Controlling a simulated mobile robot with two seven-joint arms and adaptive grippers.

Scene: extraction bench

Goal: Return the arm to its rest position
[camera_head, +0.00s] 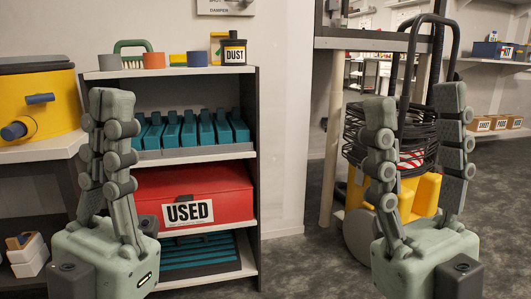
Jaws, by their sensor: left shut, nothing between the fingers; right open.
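My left gripper (113,103) is at the left of the head view, fingers pointing up. Its fingers are close together and hold nothing. It appears in front of the left edge of the shelf unit. My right gripper (415,105) is at the right, also upright. Its fingers are spread wide apart with nothing between them. It appears in front of the coiled black hose and yellow machine. The arms below the gripper bodies are out of view.
A shelf unit (253,150) holds teal parts (190,131), a red bin (205,183) labelled USED and a DUST jar (234,52). A yellow machine (45,105) sits on a bench at left. Black hose (355,140) is coiled at right. Grey floor (305,265) is open between the grippers.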

